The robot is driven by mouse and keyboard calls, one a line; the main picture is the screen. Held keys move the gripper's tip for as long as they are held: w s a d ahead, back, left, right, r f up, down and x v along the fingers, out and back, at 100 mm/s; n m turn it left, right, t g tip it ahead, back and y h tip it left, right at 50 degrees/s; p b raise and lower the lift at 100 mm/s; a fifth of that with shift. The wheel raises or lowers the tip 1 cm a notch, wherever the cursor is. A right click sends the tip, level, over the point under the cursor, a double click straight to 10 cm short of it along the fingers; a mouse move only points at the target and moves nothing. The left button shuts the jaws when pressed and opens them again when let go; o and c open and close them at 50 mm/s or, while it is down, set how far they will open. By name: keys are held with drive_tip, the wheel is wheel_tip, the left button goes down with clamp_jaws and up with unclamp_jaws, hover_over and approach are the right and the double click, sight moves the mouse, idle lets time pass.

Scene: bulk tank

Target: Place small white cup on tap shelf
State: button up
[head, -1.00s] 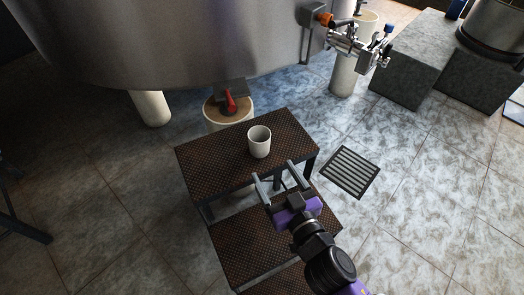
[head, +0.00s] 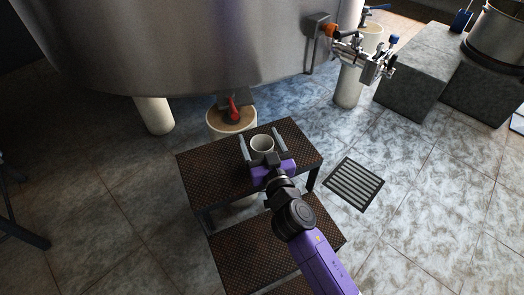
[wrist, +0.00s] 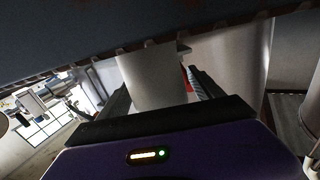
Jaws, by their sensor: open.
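The small white cup (head: 262,144) stands upright on the top step of the brown mesh step stand (head: 207,170). My gripper (head: 260,134) is open, with one finger on each side of the cup. In the wrist view the cup (wrist: 152,78) shows between the two fingers; I cannot tell whether they touch it. A red-handled tap (head: 233,108) sits behind the stand, above a round tan-topped support (head: 216,122). A second tap assembly with an orange handle (head: 331,31) is on the tank's right side. I cannot tell which surface is the tap shelf.
The big steel tank (head: 180,50) hangs over the far side of the stand, on pale legs (head: 154,115). Grey blocks (head: 418,90) stand at the upper right. A floor drain grate (head: 354,184) lies right of the stand. The tiled floor to the right is open.

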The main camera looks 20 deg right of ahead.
drive_tip(key=shift+w+d, duration=0.1)
drive_tip(key=shift+w, duration=0.4)
